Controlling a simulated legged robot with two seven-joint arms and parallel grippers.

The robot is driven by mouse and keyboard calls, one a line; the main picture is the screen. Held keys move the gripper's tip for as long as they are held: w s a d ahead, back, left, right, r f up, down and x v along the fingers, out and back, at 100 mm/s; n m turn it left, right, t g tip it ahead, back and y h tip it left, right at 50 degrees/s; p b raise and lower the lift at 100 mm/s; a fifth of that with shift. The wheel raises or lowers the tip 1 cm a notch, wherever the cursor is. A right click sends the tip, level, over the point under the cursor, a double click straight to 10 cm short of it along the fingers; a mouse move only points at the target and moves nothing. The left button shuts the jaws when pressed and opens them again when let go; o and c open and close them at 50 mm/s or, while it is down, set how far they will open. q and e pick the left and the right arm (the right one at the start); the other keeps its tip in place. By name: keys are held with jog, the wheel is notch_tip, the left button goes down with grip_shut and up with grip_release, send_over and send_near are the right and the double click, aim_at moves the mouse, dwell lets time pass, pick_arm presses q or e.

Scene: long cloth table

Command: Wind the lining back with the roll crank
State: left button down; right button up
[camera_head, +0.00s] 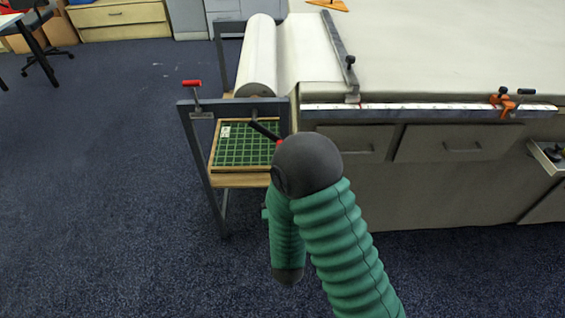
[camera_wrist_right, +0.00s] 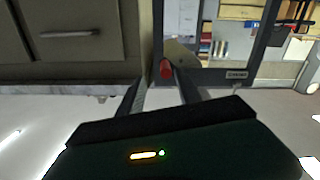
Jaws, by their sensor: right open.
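The white lining roll (camera_head: 257,60) lies in a grey metal frame at the table's left end, with lining (camera_head: 305,50) running from it onto the table. The roll crank (camera_head: 264,131) has a dark arm, its red grip mostly hidden behind my right arm. A red grip (camera_wrist_right: 166,69), seemingly the crank's, shows in the right wrist view. My right gripper (camera_wrist_right: 160,84) is open, with the red grip in line with the gap between its fingers and a little beyond the tips. In the head view my right arm hides this gripper. My left gripper is out of view.
A red-handled lever (camera_head: 192,84) stands on the frame's left post. A green gridded board (camera_head: 240,145) lies on the frame's wooden shelf. A metal bar (camera_head: 340,50) crosses the lining. Drawers (camera_head: 452,144) front the table.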

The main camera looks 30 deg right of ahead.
aim_at(267, 134)
jog(key=w, duration=0.2)
jog(key=w+d, duration=0.1)
jog(key=w, duration=0.2)
jog(key=w+d, duration=0.1)
jog(key=w, duration=0.1)
jog(key=shift+w+d+r, duration=0.25)
jog(key=shift+r, duration=0.1)
jog(key=shift+w+d+f, duration=0.15)
jog(key=shift+w+d, duration=0.9)
jog(key=shift+d, duration=0.3)
jog(key=shift+a, duration=0.45)
jog(key=c, duration=0.6)
jog(key=shift+c, duration=0.9)
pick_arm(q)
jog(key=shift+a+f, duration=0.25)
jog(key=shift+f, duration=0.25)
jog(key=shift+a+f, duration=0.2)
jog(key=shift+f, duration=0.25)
pick_arm(e)
jog(key=shift+d, duration=0.1)
grip_shut()
